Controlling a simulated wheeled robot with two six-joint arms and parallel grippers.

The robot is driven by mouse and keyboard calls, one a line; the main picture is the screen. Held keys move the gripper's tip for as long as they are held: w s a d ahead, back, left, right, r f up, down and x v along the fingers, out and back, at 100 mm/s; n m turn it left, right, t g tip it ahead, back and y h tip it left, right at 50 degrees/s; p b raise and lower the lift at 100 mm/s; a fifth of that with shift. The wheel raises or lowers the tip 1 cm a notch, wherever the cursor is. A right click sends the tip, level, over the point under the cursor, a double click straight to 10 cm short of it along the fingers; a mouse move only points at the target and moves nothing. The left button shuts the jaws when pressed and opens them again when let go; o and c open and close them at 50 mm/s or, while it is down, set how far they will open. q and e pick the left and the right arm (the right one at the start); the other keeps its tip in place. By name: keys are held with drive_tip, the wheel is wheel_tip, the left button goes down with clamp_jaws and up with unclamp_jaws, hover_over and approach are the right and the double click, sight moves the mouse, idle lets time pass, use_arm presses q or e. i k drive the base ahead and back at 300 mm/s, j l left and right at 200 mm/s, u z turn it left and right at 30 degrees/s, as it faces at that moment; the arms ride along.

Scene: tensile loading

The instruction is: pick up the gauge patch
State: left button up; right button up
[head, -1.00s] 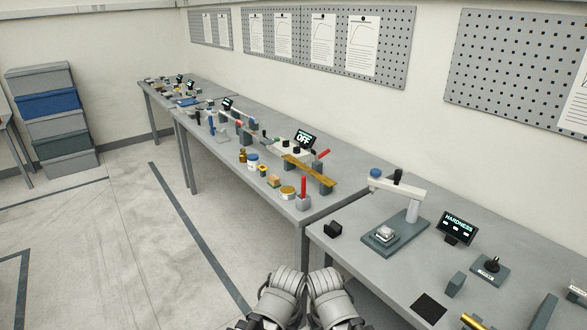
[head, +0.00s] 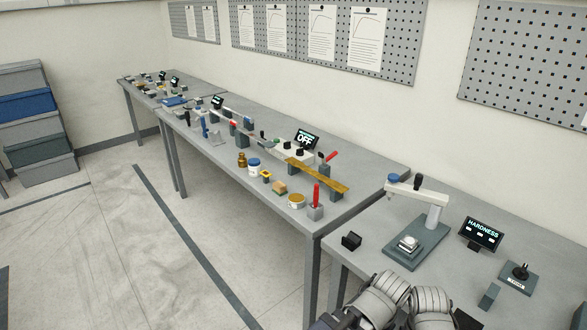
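I cannot pick out the gauge patch for certain. A small yellow-and-black piece (head: 266,176) on the middle bench may be it, but it is too small to tell. It lies between a white jar with a blue lid (head: 254,167) and a tan block (head: 280,188). Only rounded grey links of my two arms show, close together at the bottom right of the head view. Neither gripper's fingers can be seen.
The middle bench (head: 228,158) also carries a brown bottle (head: 242,159), a round tin (head: 297,201), a red-handled tool in a grey holder (head: 315,205) and a brass-coloured bar (head: 325,177). A hardness tester (head: 418,238) stands on the right bench. Open floor (head: 125,240) lies to the left.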

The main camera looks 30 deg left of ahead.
sight(264, 174)
drive_tip(key=i+j+z, duration=0.15)
drive_tip(key=j+z, duration=0.15)
drive_tip(key=j, duration=0.75)
drive_tip(key=j+z, duration=0.35)
drive_tip(key=j, duration=2.35)
drive_tip(key=i, duration=0.05)
